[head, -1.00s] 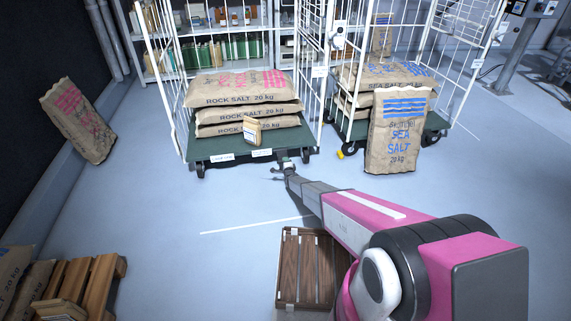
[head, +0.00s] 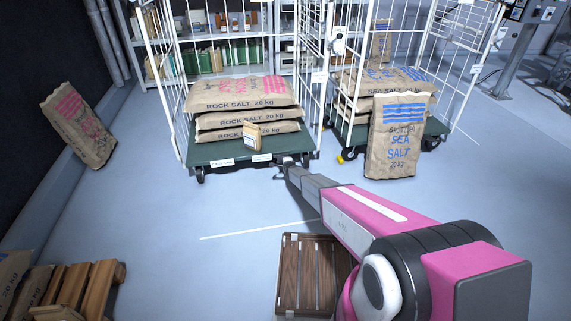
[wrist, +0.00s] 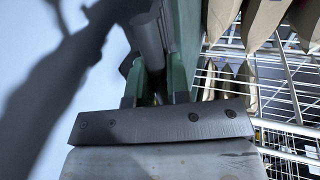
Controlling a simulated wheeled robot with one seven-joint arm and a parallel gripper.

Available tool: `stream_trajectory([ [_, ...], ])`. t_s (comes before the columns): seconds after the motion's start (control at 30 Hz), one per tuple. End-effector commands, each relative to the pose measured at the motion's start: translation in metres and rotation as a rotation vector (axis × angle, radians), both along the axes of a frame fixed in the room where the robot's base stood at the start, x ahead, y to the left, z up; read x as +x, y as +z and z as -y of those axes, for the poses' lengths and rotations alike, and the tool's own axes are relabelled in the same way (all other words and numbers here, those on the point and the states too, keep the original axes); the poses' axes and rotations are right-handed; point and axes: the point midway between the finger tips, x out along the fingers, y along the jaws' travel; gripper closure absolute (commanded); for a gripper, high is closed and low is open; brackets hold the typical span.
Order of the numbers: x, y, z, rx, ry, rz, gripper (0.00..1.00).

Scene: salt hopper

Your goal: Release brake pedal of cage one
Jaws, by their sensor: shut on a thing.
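The left roll cage (head: 190,153), with a green deck and white wire sides, carries stacked rock salt bags. My gripper (head: 287,162) is at the front right corner of this cage, low by its deck edge. In the wrist view my gripper (wrist: 157,97) is shut on a part beside the green deck, which I take to be the brake pedal. The pedal is mostly hidden by the fingers and cannot be made out clearly. A dark grey cylindrical part (wrist: 147,42) stands just beyond the fingers.
A second cage (head: 440,128) with sea salt bags stands to the right, with a yellow piece (head: 342,158) by its wheel. A sea salt bag (head: 396,140) leans on its front. A wooden crate (head: 312,275) lies near my arm. Pale floor is open at left.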

Motion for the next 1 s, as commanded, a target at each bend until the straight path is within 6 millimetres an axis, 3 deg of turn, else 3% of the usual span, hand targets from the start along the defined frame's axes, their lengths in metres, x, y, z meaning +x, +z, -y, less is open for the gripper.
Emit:
stream_trajectory([
  [0.33,0.001,0.003,-0.001,0.002,0.001,0.007,1.0],
  [0.37,0.001,0.003,-0.001,0.003,0.001,0.008,0.8],
  [0.43,0.001,0.003,-0.001,0.003,0.001,0.008,0.59],
  [0.77,-0.001,0.002,0.0,0.001,0.0,0.005,0.59],
  [1.0,-0.02,0.01,0.005,0.001,0.0,0.004,0.59],
])
